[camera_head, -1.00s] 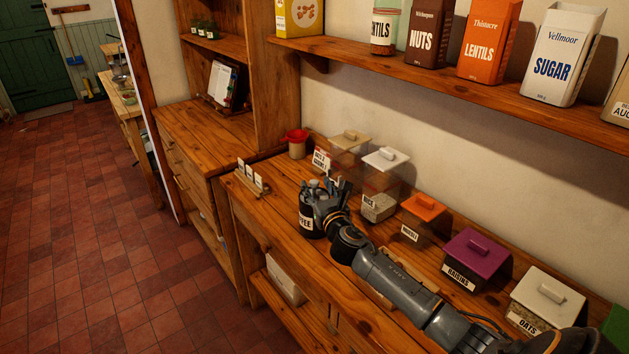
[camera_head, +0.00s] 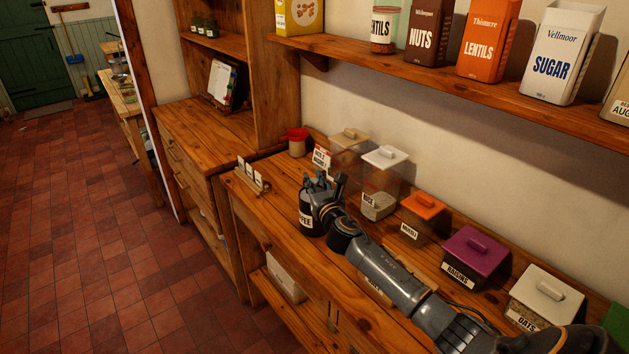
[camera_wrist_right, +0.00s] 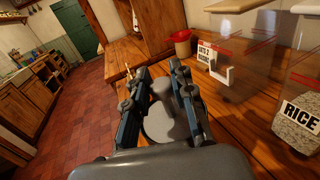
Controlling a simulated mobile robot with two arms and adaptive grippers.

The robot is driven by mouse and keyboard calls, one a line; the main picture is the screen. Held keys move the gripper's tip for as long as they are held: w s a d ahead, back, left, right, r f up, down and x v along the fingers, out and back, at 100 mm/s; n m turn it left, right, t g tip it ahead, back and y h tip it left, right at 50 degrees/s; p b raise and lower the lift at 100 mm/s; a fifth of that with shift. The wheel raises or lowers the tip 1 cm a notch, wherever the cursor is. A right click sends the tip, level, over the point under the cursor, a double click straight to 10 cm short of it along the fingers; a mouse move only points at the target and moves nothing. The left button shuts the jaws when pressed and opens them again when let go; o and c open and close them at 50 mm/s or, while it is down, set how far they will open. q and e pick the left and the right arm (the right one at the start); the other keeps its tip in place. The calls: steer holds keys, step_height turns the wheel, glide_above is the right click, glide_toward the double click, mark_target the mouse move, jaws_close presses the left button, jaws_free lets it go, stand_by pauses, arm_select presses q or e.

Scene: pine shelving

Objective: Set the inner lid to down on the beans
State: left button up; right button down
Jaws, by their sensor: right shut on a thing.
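A black canister (camera_head: 306,218) with a white label ending in "FEE" stands on the wooden counter near its front edge. My right gripper (camera_head: 318,186) is at the canister's top and hides most of its mouth. In the right wrist view my right gripper (camera_wrist_right: 158,80) is shut on the grey knob of the inner lid (camera_wrist_right: 166,126), a round grey disc. I cannot tell how deep the lid sits in the canister, and the beans are hidden. My left gripper is not in view.
Clear bins stand along the wall, among them a white-lidded rice bin (camera_head: 384,178), an orange-lidded bin (camera_head: 422,214) and a purple-lidded raisins bin (camera_head: 474,254). A red-rimmed pot (camera_head: 297,142) and a small card rack (camera_head: 252,178) stand farther back. Counter left of the canister is clear.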

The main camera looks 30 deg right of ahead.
mark_target(315, 189)
steer(key=shift+f, duration=0.1)
step_height(315, 189, down, 3)
steer(key=shift+s+r+b, duration=0.1)
steer(key=shift+b, duration=1.1)
steer(key=shift+f, duration=0.2)
steer(key=shift+r, duration=0.2)
steer(key=c, duration=1.1)
jaws_free()
steer(key=shift+r, duration=0.1)
steer(key=v, duration=1.2)
